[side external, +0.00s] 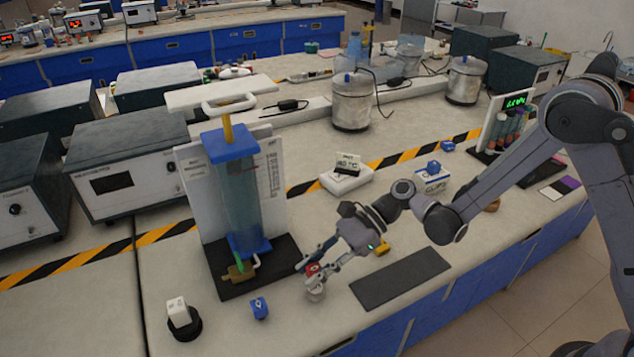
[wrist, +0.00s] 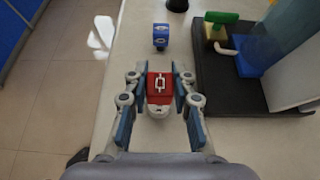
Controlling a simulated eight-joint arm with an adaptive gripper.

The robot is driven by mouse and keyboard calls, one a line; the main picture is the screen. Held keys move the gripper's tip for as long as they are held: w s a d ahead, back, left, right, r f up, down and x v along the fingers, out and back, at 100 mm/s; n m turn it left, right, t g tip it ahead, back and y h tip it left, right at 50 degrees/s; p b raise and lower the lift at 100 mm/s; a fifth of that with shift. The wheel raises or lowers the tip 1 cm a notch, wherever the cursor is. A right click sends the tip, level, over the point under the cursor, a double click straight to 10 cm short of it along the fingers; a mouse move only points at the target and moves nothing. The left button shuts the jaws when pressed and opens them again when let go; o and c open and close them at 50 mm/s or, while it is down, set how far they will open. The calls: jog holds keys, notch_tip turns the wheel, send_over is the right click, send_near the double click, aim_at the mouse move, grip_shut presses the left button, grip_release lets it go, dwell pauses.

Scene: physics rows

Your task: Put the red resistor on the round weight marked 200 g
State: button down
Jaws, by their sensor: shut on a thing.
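My gripper (side external: 314,270) is shut on the red resistor (side external: 313,268), a small red block near the bench's front edge. In the wrist view the red resistor (wrist: 160,84) sits between the two blue-padded fingers, with a white symbol on its upper face. A small silvery round weight (side external: 316,294) is directly below the gripper. Part of it shows in the wrist view (wrist: 159,111) at the block's near side. Its marking cannot be read. I cannot tell whether the block touches the weight.
A blue block (side external: 259,308) stands to the left of the weight. A black round base with a white block (side external: 184,325) is farther left. The tall blue cylinder apparatus (side external: 238,190) on a black plate stands close behind. A dark mat (side external: 402,278) lies to the right.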

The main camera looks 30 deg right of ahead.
jog(key=shift+f, duration=0.55)
jog(key=shift+f, duration=0.1)
jog(key=c, duration=1.1)
grip_release()
jog(key=shift+d+r, duration=0.25)
jog(key=shift+d, duration=0.05)
jog(key=v, duration=1.1)
jog(key=s+d+r+n+t+h, duration=0.2)
jog(key=s+d+n+h, duration=0.2)
jog(key=d+n, duration=0.1)
jog(key=s+d+r+n+t+h, duration=0.2)
jog(key=s+d+r+n+h, duration=0.1)
jog(key=d+n, duration=0.3)
jog(key=s+d+r+n+t+h, duration=0.3)
jog(key=s+d+n+h, duration=0.2)
jog(key=n, duration=0.1)
jog(key=shift+s+d+n, duration=0.1)
jog(key=shift+d+n, duration=0.1)
jog(key=shift+n, duration=0.2)
